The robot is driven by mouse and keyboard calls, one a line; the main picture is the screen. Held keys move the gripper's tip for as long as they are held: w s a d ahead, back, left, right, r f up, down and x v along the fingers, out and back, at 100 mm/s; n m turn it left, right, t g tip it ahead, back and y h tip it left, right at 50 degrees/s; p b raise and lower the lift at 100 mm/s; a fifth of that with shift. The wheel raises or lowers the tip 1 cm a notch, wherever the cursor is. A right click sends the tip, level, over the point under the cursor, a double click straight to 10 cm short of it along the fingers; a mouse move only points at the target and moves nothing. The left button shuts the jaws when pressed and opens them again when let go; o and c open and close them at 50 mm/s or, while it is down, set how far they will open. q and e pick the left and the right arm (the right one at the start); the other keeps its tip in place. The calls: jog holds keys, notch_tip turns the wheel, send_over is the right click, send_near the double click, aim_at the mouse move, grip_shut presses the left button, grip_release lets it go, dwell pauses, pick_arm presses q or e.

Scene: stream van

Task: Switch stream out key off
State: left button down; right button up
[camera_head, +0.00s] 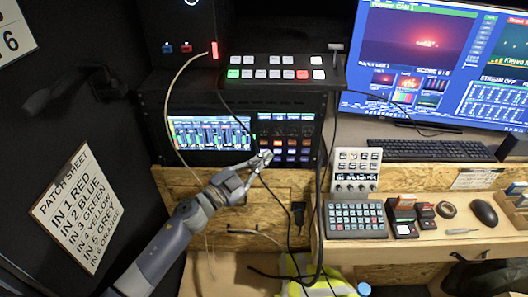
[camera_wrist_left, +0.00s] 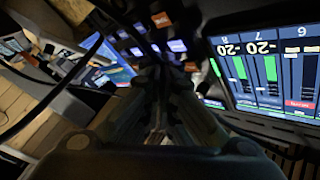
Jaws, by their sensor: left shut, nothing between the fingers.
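My left gripper (camera_head: 265,156) is shut and empty. Its fingertips are at the lower left of a block of lit keys (camera_head: 291,143) on the black rack unit, in front of it. The keys glow orange, white and bluish. In the left wrist view several lit keys (camera_wrist_left: 177,45) show just beyond my fingers (camera_wrist_left: 158,110). The key labels are too small to read, so I cannot tell which is the stream out key. I cannot tell whether the fingertips touch a key. The large monitor (camera_head: 430,50) shows text that looks like "STREAM OFF". My right gripper is not in view.
A mixer screen (camera_head: 208,133) sits left of the keys. A switcher panel (camera_head: 275,72) with green and red buttons lies on top of the rack. Dark cables (camera_head: 320,190) hang close to my gripper. A shelf at right holds a keypad (camera_head: 355,220) and a mouse (camera_head: 484,212).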

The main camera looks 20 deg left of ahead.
pick_arm(q)
jog(key=shift+w, duration=0.1)
dwell(0.6)
jog(key=shift+w+a, duration=0.1)
jog(key=shift+w, duration=0.25)
jog(key=shift+w+a, duration=0.1)
jog(key=shift+w, duration=0.1)
dwell(0.4)
jog(key=shift+s, duration=0.15)
jog(key=shift+s+d+p, duration=0.2)
jog(key=shift+s+p, duration=0.2)
jog(key=shift+s, duration=0.15)
jog(key=s+d+p, duration=0.1)
jog(key=s, duration=0.4)
jog(key=shift+s+d+p, duration=0.35)
jog(key=shift+s, duration=0.05)
